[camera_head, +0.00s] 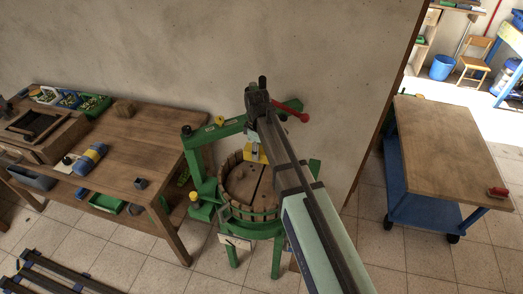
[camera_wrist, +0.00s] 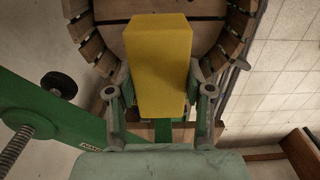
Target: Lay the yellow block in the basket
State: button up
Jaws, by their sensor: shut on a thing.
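The yellow block (camera_wrist: 158,62) is held between the two fingers of my gripper (camera_wrist: 159,100), which is shut on it. In the head view the block (camera_head: 262,154) shows as a small yellow patch, partly hidden by my arm. The basket (camera_head: 243,214) is the round wooden-slatted tub of a green press. In the wrist view, slats of the basket (camera_wrist: 102,56) curve around the block's far end, and its inside floor lies behind the block. The block appears over the basket opening, by its back edge in the head view. Its height above the basket floor is hard to tell.
The green press frame (camera_head: 215,134) stands close beside the basket and my gripper, with a red handle (camera_head: 290,110) behind. A wooden table (camera_head: 125,150) with a blue-and-yellow roll (camera_head: 90,158) is at left. A wood-topped blue cart (camera_head: 447,145) is at right.

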jog(key=shift+r, duration=0.1)
jog(key=shift+f+b, duration=3.25)
jog(key=shift+f, duration=4.1)
jog(key=shift+f, duration=0.7)
jog(key=o, duration=1.3)
